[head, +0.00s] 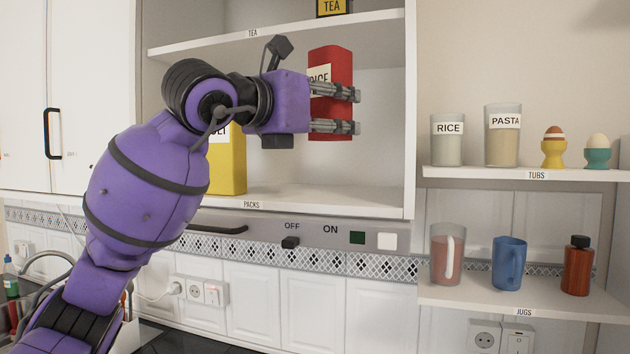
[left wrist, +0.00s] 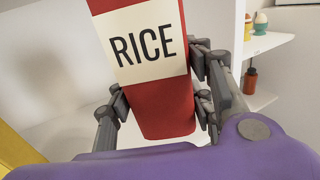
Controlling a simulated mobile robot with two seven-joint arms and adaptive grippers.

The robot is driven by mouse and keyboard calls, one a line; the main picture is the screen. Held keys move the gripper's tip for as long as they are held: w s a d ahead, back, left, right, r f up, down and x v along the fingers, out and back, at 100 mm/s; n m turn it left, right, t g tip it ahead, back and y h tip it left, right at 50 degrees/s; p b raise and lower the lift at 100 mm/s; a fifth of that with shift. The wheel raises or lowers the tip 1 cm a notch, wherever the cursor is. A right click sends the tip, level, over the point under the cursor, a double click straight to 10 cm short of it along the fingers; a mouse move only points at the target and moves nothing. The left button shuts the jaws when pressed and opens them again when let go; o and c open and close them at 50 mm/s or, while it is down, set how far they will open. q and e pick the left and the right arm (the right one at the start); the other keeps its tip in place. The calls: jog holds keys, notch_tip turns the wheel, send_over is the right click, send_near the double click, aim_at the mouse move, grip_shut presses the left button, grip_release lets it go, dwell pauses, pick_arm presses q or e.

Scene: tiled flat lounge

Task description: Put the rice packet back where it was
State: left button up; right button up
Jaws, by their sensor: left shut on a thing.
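The rice packet (head: 331,68) is a red box with a pale label reading RICE. My left gripper (head: 345,110) is shut on it and holds it upright in front of the open cupboard, above the PACKS shelf (head: 330,198). In the left wrist view the packet (left wrist: 165,105) stands between the two fingers (left wrist: 160,105), with its label facing the camera. Whether its base is over the shelf or in front of it is hard to tell. My right gripper is in neither view.
A yellow packet (head: 228,160) stands on the PACKS shelf at left, partly behind my arm. The TEA shelf (head: 300,28) is above, with a tea box (head: 332,8). The shelf's right part looks free. Right shelves hold a rice jar (head: 447,150), pasta jar (head: 503,148), egg cups and jugs.

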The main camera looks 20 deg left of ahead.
pick_arm(q)
jog(key=w+a+f, duration=0.1)
jog(key=w+f, duration=0.1)
jog(key=w+a+f, duration=0.2)
jog(key=w, duration=0.1)
jog(key=w+a+f, duration=0.1)
jog(key=w+f, duration=0.1)
jog(key=shift+w+a+f, duration=0.4)
jog(key=shift+w+f, duration=0.1)
jog(key=shift+f, duration=0.15)
jog(key=f, duration=0.2)
jog(key=f+p, duration=0.1)
jog(key=shift+w+a+f, duration=0.2)
jog(key=shift+w+f, duration=0.05)
jog(key=shift+w, duration=0.05)
jog(key=shift+f, duration=0.3)
jog(key=o, duration=1.3)
jog(key=shift+o, duration=0.6)
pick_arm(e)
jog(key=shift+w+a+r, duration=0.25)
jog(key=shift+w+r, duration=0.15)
